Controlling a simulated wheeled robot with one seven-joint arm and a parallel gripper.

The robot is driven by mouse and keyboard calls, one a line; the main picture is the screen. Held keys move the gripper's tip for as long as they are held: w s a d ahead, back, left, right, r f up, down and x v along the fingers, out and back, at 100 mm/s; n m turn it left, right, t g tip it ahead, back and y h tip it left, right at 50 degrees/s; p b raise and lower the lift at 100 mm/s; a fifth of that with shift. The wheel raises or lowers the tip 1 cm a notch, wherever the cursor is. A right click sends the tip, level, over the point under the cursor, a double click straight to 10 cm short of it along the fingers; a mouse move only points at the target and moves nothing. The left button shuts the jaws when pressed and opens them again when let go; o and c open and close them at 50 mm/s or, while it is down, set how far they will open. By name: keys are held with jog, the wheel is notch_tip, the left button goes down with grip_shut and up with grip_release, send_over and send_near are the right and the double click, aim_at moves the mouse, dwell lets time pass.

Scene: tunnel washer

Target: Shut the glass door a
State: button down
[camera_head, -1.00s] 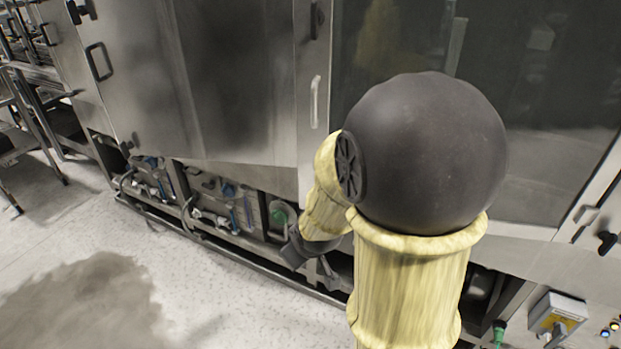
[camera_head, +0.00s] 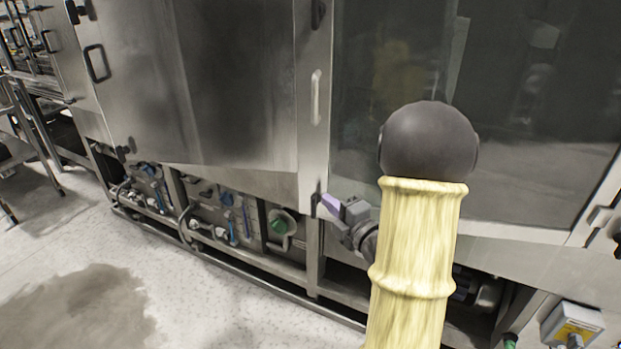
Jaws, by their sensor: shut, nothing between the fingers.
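The glass door (camera_head: 520,120) is a large dark pane in a pale metal frame and fills the right of the view. I cannot tell whether it stands slightly ajar or flush. A light upright handle (camera_head: 316,97) sits on the metal strip at the pane's left. My gripper (camera_head: 328,204) is shut and empty, with a purple tip pointing left. It is near the lower end of that strip, below the handle; whether it touches is unclear. My yellow arm with its dark round joint hides part of the glass and its lower frame.
A steel panel (camera_head: 225,80) with a dark handle (camera_head: 97,63) is left of the glass door. Below run pipes, valves and a low rail (camera_head: 240,265). A grey box with a yellow label (camera_head: 572,325) is at lower right. The floor at lower left is clear, with a dark patch.

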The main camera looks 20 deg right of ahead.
jog(key=shift+w, duration=0.1)
jog(key=p, duration=0.3)
send_near(303, 167)
jog(key=w+a, duration=0.2)
jog(key=a, duration=0.1)
jog(key=w+p, duration=0.1)
jog(key=w+d+p, duration=0.1)
jog(key=w, duration=0.1)
jog(key=shift+d, duration=0.2)
jog(key=shift+w+d, duration=0.35)
jog(key=shift+w, duration=0.1)
